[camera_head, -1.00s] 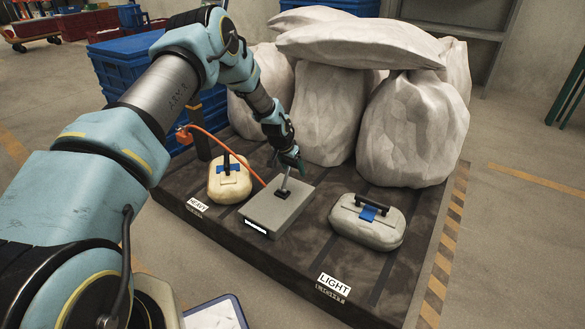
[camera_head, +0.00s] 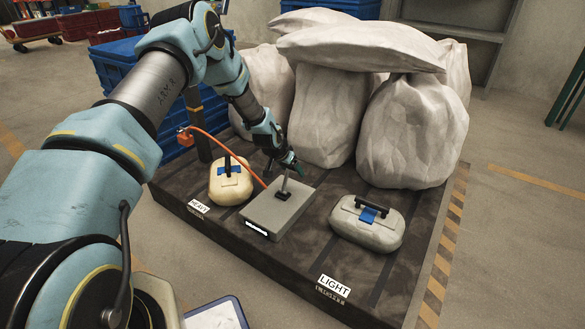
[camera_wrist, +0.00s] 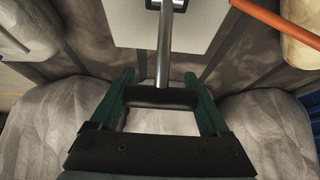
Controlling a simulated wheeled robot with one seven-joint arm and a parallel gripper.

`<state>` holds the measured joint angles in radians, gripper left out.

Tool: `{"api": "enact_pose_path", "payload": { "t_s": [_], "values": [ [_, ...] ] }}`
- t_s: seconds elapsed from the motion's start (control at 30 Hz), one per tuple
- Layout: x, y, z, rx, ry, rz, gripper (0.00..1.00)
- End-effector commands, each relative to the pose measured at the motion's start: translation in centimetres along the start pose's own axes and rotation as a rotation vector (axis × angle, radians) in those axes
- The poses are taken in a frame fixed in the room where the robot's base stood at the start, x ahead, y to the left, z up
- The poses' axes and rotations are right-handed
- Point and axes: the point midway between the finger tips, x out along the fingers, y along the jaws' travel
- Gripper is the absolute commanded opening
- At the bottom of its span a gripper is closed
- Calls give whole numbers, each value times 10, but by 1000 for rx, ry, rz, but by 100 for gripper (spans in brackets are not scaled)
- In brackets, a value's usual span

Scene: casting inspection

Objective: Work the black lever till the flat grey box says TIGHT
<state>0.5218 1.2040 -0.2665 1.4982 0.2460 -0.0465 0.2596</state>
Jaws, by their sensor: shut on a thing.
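The flat grey box (camera_head: 262,217) lies on the dark platform between two cases. A small lit white strip on its front face is too small to read. The lever has a bright metal rod (camera_head: 285,184) rising from a black mount on top of the box. In the wrist view the rod (camera_wrist: 165,50) ends in a black crosswise grip (camera_wrist: 160,98). My gripper (camera_wrist: 159,92) has its green fingers at both ends of this grip and is shut on it. In the head view my gripper (camera_head: 286,164) is above the box, at the lever's upper end.
A cream case (camera_head: 230,186) by the HEAVY label stands left, a grey-white case (camera_head: 367,225) by the LIGHT label right. Large white sacks (camera_head: 415,130) crowd behind. An orange hose (camera_head: 215,143) runs to the box. Blue crates (camera_head: 115,70) stand back left.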

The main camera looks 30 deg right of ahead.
Motion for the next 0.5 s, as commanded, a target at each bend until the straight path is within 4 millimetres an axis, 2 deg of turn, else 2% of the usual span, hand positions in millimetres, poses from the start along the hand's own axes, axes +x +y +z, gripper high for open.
{"api": "enact_pose_path", "payload": {
  "t_s": [0.5],
  "values": [
    [-31, 0, 24, -4, 467, 2, 0]
  ]
}}
